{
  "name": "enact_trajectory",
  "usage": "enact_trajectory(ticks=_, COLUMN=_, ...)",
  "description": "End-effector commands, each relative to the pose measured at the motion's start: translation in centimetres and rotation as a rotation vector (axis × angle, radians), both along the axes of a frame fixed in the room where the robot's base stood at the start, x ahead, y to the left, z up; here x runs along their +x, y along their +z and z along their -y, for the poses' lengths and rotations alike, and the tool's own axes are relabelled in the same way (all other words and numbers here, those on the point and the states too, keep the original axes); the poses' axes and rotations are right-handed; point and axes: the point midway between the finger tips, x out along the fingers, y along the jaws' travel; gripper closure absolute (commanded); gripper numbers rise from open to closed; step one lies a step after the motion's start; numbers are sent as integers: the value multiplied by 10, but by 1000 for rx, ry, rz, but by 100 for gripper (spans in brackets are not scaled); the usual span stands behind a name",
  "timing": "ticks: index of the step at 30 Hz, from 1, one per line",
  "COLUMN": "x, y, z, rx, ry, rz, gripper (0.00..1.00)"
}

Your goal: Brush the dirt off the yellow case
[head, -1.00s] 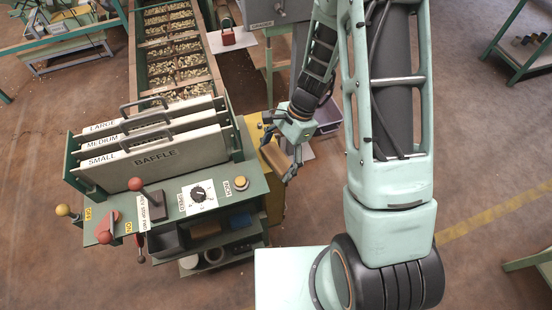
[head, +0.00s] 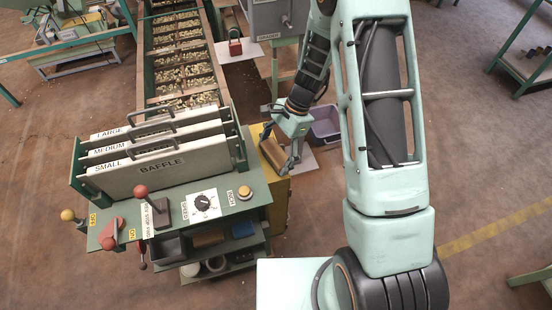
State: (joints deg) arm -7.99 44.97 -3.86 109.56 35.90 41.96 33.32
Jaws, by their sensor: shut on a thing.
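The yellow case (head: 279,203) is on the right side of the green hopper machine, partly hidden behind the control shelf and my gripper. My gripper (head: 287,158) is at the case's upper right, pointing down and to the left. It is shut on a brown block-like thing, probably the brush (head: 272,152), which is over or against the top of the case. I cannot tell whether it touches the case. Dirt on the case is too small to make out.
The control panel (head: 240,206) with knobs and levers is left of the case, below the baffle plates (head: 150,170). A purple-grey bin (head: 326,122) stands behind my gripper. A red padlock-like object (head: 235,47) lies farther back.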

Motion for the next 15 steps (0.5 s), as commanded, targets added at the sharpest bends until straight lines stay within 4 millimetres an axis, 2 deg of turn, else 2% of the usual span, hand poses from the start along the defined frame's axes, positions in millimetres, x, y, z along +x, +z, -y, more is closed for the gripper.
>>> enact_trajectory(ticks=5, x=15, y=-1, z=-4, rx=0, ry=0, rz=1, gripper=47)
enact_trajectory(ticks=15, x=30, y=-2, z=-8, rx=-1, ry=-1, rz=3, gripper=47)
